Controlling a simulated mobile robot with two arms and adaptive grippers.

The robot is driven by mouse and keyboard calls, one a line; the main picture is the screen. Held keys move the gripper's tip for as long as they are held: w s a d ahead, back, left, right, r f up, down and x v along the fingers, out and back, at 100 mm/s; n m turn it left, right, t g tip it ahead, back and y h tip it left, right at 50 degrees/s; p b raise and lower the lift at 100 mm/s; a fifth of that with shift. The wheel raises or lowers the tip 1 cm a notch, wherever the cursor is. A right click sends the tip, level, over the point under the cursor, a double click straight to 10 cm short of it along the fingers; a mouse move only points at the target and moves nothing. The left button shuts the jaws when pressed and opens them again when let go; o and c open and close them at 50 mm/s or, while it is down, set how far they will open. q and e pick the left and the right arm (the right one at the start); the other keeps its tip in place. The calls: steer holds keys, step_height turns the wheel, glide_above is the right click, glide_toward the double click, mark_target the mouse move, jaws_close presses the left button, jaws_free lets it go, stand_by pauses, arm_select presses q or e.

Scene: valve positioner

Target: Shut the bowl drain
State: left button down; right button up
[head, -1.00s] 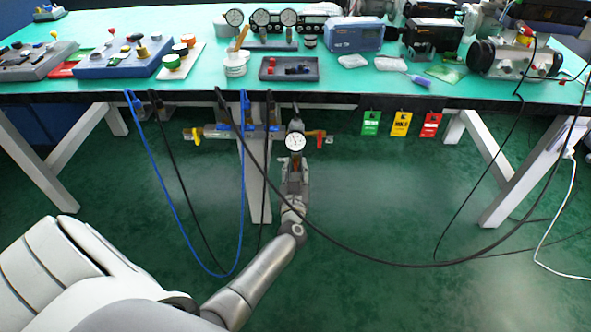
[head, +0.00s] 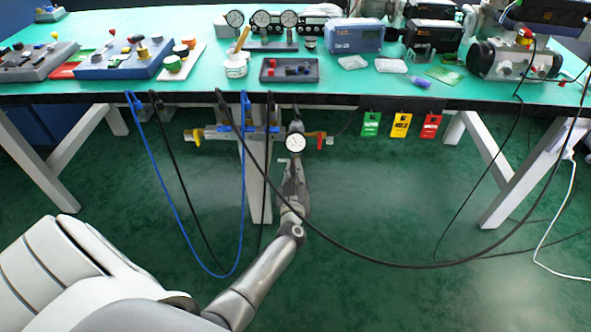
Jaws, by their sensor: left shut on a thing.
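A round white-faced pressure gauge (head: 295,142) hangs under the front edge of the bench, on the air line fixed near the table's middle leg. My left gripper (head: 294,172) is directly below the gauge, reaching up from the floor side. Its fingers look closed together around the lower part of the unit under the gauge. The bowl and its drain are hidden behind the gauge and my fingers, so the drain's position cannot be seen. My right gripper is not in view.
A yellow-handled valve (head: 197,135) is left of the gauge and a red handle (head: 320,140) just right. Blue (head: 170,200) and black hoses (head: 400,264) hang in loops near my arm. Green, yellow and red tags (head: 401,124) hang at right. The floor below is clear.

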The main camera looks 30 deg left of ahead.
arm_select(q)
steer(key=shift+s+a+f+n+b, duration=0.15)
steer(key=shift+n+b, duration=0.35)
steer(key=shift+n, duration=2)
steer(key=shift+a+f+n+b, duration=0.15)
steer(key=shift+n+b, duration=0.35)
steer(key=shift+n, duration=2)
steer(key=shift+s+f+n+b, duration=0.15)
steer(key=shift+n+b, duration=0.35)
steer(key=shift+n, duration=2)
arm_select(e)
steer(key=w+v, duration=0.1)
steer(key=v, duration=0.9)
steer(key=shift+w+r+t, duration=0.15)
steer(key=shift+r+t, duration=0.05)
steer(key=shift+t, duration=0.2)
arm_select(q)
steer(key=shift+w, duration=0.1)
steer(key=c, duration=1.6)
jaws_free()
steer(key=shift+o, duration=0.2)
